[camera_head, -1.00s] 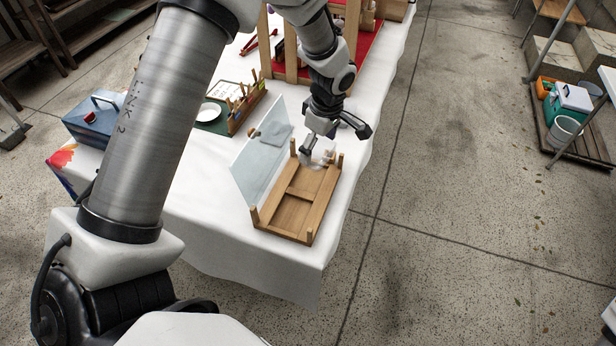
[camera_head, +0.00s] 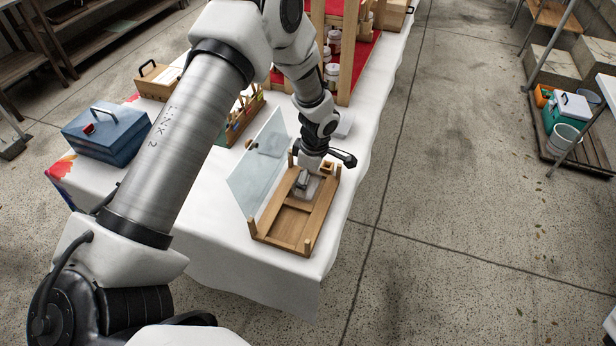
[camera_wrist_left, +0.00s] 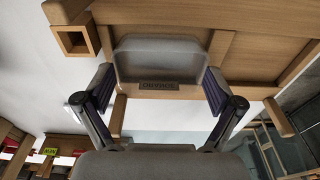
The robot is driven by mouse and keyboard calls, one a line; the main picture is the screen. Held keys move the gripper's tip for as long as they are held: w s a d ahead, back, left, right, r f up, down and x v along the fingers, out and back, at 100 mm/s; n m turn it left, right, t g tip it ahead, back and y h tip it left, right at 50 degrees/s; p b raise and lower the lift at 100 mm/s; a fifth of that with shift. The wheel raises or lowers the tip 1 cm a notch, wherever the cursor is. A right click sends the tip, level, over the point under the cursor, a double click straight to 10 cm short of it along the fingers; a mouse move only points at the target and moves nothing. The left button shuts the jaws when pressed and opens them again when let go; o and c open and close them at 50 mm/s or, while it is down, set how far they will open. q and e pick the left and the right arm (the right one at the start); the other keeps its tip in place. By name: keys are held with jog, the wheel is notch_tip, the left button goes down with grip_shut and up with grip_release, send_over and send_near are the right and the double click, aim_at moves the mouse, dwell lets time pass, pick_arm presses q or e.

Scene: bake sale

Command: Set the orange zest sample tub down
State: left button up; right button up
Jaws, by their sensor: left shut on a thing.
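My left gripper (camera_head: 305,186) is over the far end of a wooden tray (camera_head: 273,232) with short corner posts, on the white-covered table. In the left wrist view its two fingers (camera_wrist_left: 160,92) are shut on the sides of a pale, translucent tub (camera_wrist_left: 160,48). The tub has a small dark label, seen upside down and too small to read. The tub is above or against the tray's wooden boards (camera_wrist_left: 270,50); I cannot tell if it touches them. In the head view the gripper partly hides the tub. My right gripper is not in view.
A clear panel (camera_head: 258,165) stands tilted along the tray's left side. A small square wooden socket (camera_wrist_left: 77,41) is beside the tub. Farther back are a wooden rack (camera_head: 346,65) with jars and a blue box (camera_head: 105,132). The tray's near part is empty.

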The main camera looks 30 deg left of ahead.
aim_at(313, 190)
pick_arm(q)
jog(key=o, duration=0.5)
jog(key=shift+f, duration=0.1)
jog(key=shift+o, duration=0.2)
notch_tip(313, 190, up, 12)
jog(key=d, duration=0.1)
jog(key=shift+w+d+b, duration=0.2)
jog(key=shift+b, duration=0.25)
